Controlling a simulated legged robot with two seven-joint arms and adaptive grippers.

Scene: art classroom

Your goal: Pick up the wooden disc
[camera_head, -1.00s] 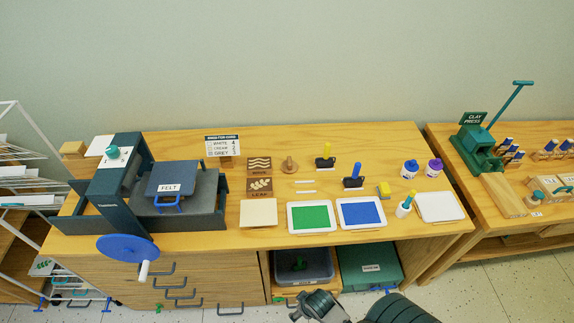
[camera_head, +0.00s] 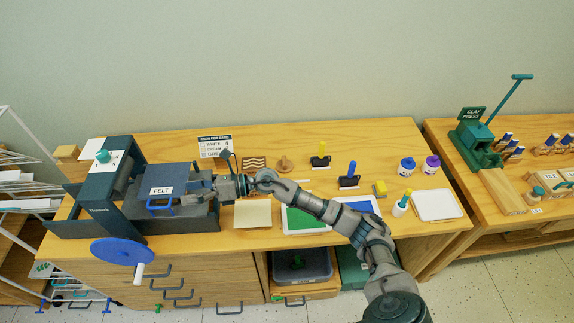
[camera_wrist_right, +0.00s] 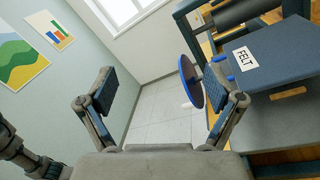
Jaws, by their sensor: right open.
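The wooden disc (camera_head: 285,164), a small round brown piece with a raised knob, sits on the wooden bench, right of the carved wave block. My right arm reaches across the bench from the lower right, passing in front of and below the disc. My right gripper (camera_head: 194,190) is left of the disc, over the press bed beside the blue felt pad (camera_head: 163,178). It is open and empty. The disc is not in that view. My left gripper is not in view.
The press (camera_head: 105,190) with its blue wheel (camera_head: 123,251) stands on the left. The wave block (camera_head: 254,162) and sign (camera_head: 215,145) are behind my forearm. Inking trays with green (camera_head: 300,221) and blue pads lie partly under the arm. Stamps and bottles stand to the right.

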